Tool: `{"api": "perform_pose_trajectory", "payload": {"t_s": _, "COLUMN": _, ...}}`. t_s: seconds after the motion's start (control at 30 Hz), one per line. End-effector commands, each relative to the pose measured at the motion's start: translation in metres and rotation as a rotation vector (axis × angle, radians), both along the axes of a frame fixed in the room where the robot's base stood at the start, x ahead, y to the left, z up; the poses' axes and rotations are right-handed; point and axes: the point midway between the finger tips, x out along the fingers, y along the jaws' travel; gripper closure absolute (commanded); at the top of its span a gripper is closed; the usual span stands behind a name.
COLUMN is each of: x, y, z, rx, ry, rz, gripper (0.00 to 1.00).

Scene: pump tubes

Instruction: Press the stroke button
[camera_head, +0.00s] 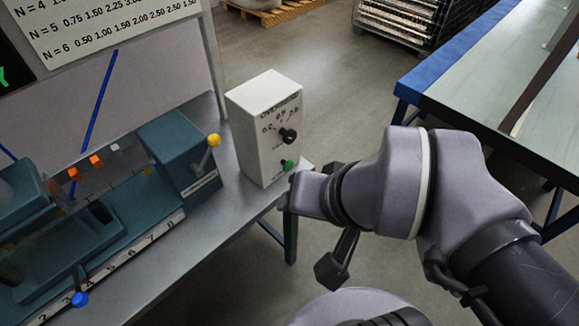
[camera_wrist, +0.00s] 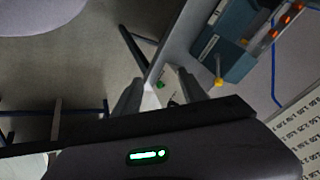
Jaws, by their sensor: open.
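A white control box (camera_head: 262,140) stands at the right end of the grey bench. Its front has a black dial knob (camera_head: 287,135) with a printed scale and a green button (camera_head: 287,165) low down. I cannot read a label by the green button. My gripper (camera_head: 300,190) is right of and close to the box's lower front in the head view. The fingers are open and hold nothing. I cannot tell whether any part touches the button.
Left of the box is a teal machine (camera_head: 180,155) with a yellow-knobbed lever (camera_head: 213,141), orange blocks and a blue knob (camera_head: 80,299). A printed board (camera_head: 105,20) stands behind. A blue-edged table (camera_head: 480,95) is at the right. Open floor lies between bench and table.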

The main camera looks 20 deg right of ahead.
Motion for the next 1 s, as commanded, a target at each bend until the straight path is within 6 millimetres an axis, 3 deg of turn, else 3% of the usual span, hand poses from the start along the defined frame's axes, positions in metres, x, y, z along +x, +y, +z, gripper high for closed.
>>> {"api": "perform_pose_trajectory", "payload": {"t_s": 0.03, "x": 0.0, "y": 0.0, "z": 0.0, "rx": 0.0, "ry": 0.0, "rz": 0.0, "gripper": 0.63}}
{"api": "perform_pose_trajectory", "payload": {"t_s": 0.23, "x": 0.0, "y": 0.0, "z": 0.0, "rx": 0.0, "ry": 0.0, "rz": 0.0, "gripper": 1.0}}
{"api": "perform_pose_trajectory", "payload": {"t_s": 1.0, "x": 0.0, "y": 0.0, "z": 0.0, "rx": 0.0, "ry": 0.0, "rz": 0.0, "gripper": 1.0}}
